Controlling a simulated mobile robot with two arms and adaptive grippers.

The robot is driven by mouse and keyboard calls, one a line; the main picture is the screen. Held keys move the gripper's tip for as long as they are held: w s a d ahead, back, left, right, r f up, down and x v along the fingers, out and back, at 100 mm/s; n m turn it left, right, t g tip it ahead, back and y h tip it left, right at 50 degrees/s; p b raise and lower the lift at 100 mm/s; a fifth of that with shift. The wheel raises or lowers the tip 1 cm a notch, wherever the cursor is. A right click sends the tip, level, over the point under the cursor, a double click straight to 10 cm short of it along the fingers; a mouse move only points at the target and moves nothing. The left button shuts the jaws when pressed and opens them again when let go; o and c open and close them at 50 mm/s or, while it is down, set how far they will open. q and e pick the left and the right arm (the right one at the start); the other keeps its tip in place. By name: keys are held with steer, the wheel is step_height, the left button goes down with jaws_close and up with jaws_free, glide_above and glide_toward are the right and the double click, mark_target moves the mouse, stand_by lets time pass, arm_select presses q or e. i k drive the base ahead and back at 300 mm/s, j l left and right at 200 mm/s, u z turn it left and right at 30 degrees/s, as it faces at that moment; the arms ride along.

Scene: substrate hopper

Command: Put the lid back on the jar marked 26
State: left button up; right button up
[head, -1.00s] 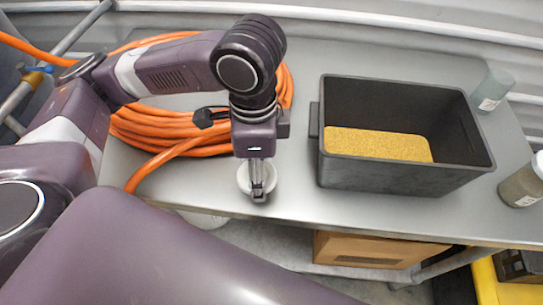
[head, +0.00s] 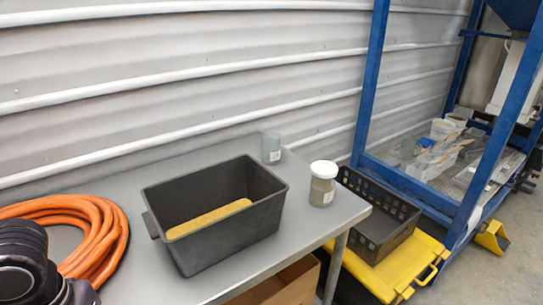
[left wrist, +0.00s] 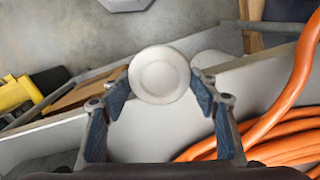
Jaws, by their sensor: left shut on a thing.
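My left gripper (left wrist: 160,80) is shut on a round white lid (left wrist: 160,75), held between its two fingertips above the table's edge. In the head view only part of my left arm shows at the lower left; its fingers are out of that picture. A jar with a white top (head: 323,187) stands upright at the table's right end. A grey-green jar (head: 271,148) stands at the back behind the black bin, with no white lid visible on it. Both jars have small labels too small to read. My right gripper is not in view.
A black bin (head: 235,235) with yellow granules (head: 208,218) stands on the metal table (head: 130,187). A coiled orange hose (head: 105,230) lies at the left. A black crate (head: 385,238) and yellow case (head: 418,262) are beyond the table's right end. Table between hose and bin is bare.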

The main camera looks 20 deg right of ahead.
mark_target(270, 141)
steer(key=i+l, duration=0.15)
steer(key=l, duration=0.65)
steer(key=i+l+u, duration=0.1)
steer(key=l, duration=0.65)
steer(key=i+l, duration=0.1)
steer(key=l, duration=0.7)
steer(key=i+l, duration=0.1)
steer(key=l, duration=0.7)
steer(key=j+u, duration=0.05)
